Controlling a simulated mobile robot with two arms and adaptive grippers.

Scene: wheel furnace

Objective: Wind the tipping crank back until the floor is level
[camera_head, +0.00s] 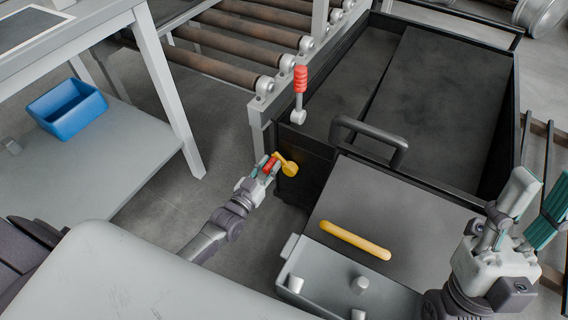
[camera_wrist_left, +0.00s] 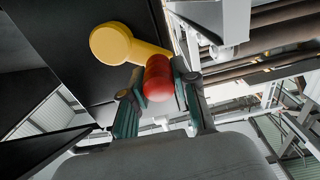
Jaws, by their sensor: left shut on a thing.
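The tipping crank (camera_head: 288,165) is a yellow arm with a red handle (camera_wrist_left: 160,80), on the near left side of a black bin. My left gripper (camera_head: 266,168) is shut on the red handle, one finger on each side of it. In the left wrist view the yellow arm (camera_wrist_left: 114,45) runs up and left from the handle to its round hub. The bin's floor (camera_head: 440,95) is dark grey plates with a seam between them; I cannot tell whether it is level. My right gripper (camera_head: 541,202) is open and empty at the lower right.
A lever with a red grip (camera_head: 300,80) stands at the bin's left corner, near the rollers (camera_head: 225,68). A black handle (camera_head: 370,135) and a yellow bar (camera_head: 355,240) are nearer. A blue bin (camera_head: 67,107) sits on the left shelf.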

